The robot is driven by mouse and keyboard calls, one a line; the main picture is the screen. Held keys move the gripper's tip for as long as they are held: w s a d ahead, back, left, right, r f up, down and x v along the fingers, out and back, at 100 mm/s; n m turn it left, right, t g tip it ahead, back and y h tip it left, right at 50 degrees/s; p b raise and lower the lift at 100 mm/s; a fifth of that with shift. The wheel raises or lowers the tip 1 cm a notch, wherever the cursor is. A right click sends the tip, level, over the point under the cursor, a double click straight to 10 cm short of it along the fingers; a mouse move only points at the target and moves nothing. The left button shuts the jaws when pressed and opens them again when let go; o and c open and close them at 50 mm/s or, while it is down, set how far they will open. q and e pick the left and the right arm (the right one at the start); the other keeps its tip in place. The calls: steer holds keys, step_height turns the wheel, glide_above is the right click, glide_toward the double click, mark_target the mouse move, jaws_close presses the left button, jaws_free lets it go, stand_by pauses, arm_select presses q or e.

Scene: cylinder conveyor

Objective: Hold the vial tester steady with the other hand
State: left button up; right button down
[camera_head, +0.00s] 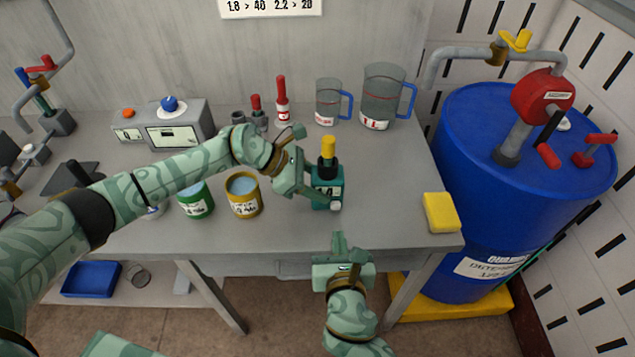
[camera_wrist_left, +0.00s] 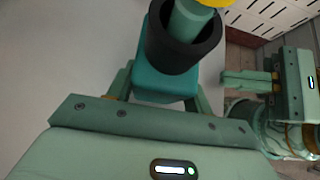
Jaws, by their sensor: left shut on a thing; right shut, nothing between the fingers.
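The teal vial tester (camera_head: 327,190) stands upright on the grey table near its front edge, with a display on its front. A vial with a yellow cap (camera_head: 328,147) stands in the tester's black collar. My left gripper (camera_head: 316,187) is shut on the tester's body from the left. In the left wrist view the tester (camera_wrist_left: 158,85) sits between the two fingers, with the black collar (camera_wrist_left: 180,50) above. My right gripper (camera_head: 338,240) is shut and empty in front of the table edge, apart from the tester. It also shows in the left wrist view (camera_wrist_left: 232,78).
Green (camera_head: 197,203) and yellow (camera_head: 244,205) cans stand left of the tester. Two jugs (camera_head: 327,101) (camera_head: 383,95) and red-topped items (camera_head: 282,98) stand behind. A yellow sponge (camera_head: 441,212) lies at the right corner, beside a blue barrel (camera_head: 470,140). The table between tester and sponge is clear.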

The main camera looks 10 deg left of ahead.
arm_select(q)
steer(key=o, duration=1)
steer(key=shift+c, duration=0.2)
